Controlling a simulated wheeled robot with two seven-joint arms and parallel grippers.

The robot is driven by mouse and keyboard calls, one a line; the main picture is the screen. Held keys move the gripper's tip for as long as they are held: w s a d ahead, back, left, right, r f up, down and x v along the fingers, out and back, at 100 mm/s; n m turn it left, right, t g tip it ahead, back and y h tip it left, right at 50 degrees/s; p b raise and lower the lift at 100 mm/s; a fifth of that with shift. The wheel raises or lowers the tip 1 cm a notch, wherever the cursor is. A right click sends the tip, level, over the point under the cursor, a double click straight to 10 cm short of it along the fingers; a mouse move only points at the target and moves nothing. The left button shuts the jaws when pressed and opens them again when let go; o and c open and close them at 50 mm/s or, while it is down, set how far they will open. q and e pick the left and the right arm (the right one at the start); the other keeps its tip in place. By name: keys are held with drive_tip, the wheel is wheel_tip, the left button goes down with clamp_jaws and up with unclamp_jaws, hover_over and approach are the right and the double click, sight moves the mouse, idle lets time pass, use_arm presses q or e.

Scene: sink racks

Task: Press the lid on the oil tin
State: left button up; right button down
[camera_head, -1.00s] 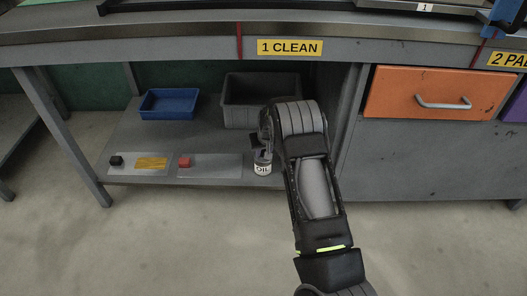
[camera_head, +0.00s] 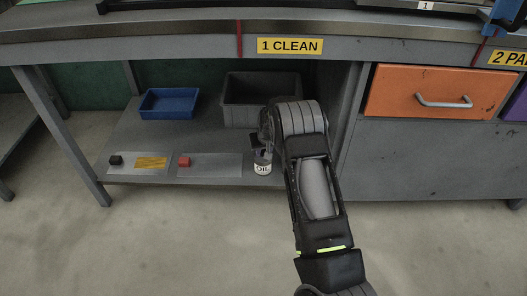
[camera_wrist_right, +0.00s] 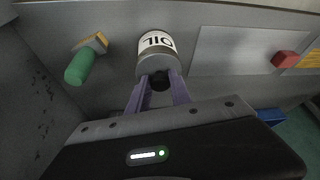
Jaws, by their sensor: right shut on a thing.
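The oil tin (camera_head: 263,169), with a white OIL label, stands near the front edge of the low shelf. It also shows in the right wrist view (camera_wrist_right: 157,42), with its grey top end toward my gripper. My right gripper (camera_wrist_right: 161,80) is at that end, with its two purple fingers shut on the black knob of the lid (camera_wrist_right: 160,83). The lid is at or against the tin's top; whether it is fully seated cannot be told. In the head view my right wrist partly hides the gripper and lid. My left gripper is not in view.
A blue tray (camera_head: 169,104) and a grey bin (camera_head: 250,103) stand farther back on the shelf. Left of the tin are a red block (camera_head: 184,161), a black block (camera_head: 116,160) and a yellow pad (camera_head: 151,163). A green-handled tool (camera_wrist_right: 80,67) lies beside the tin.

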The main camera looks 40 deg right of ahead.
idle(0.9)
drive_tip(key=c, duration=1.1)
unclamp_jaws()
drive_tip(key=shift+o, duration=0.4)
drive_tip(key=o, duration=0.4)
drive_tip(key=shift+r, duration=0.15)
drive_tip(key=shift+r+p, duration=2.1)
drive_tip(key=shift+r, duration=1.25)
